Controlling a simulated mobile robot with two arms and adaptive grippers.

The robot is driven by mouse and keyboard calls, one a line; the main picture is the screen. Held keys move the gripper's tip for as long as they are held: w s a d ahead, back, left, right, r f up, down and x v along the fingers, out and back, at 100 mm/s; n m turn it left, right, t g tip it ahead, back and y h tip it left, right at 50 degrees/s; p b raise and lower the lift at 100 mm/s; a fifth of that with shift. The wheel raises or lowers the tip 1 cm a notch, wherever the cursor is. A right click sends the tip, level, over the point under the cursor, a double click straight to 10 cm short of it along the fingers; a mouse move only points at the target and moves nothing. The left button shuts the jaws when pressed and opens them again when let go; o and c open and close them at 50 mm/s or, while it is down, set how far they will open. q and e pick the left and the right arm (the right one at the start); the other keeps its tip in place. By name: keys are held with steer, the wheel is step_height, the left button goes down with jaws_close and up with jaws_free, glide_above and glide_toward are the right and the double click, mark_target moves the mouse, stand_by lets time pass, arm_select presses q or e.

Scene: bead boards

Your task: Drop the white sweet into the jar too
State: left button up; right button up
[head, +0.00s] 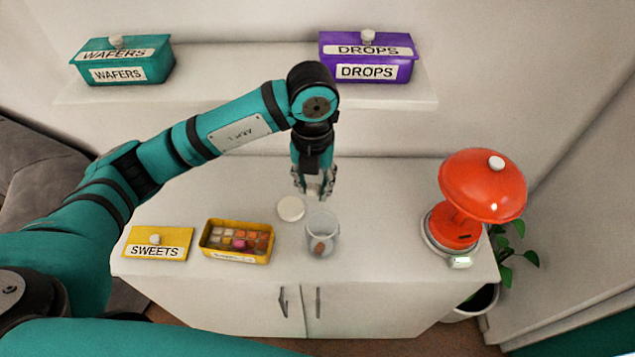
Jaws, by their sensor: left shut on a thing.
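My left gripper (314,192) points down just above and behind the open glass jar (329,228). It is shut on a small whitish thing, the white sweet (314,188), mostly hidden between the fingers. The jar stands upright on the cabinet top with a brown sweet (319,248) inside at the bottom. A yellow box (234,257) to the left of the jar is open and holds several sweets in compartments, pale, orange, brown and one pink. My right gripper is out of view.
A round white lid (290,208) lies behind the jar's left side. The yellow SWEETS lid (158,243) lies left of the box. A red lamp (482,185) stands at the right. A shelf (240,92) above holds the WAFERS box (122,62) and the DROPS box (367,58).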

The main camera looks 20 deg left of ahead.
arm_select(q)
step_height(320, 180, down, 5)
steer(key=shift+d+f+b, duration=0.1)
steer(key=shift+b, duration=1.05)
steer(key=o, duration=0.8)
step_height(320, 180, up, 12)
glide_above(315, 186)
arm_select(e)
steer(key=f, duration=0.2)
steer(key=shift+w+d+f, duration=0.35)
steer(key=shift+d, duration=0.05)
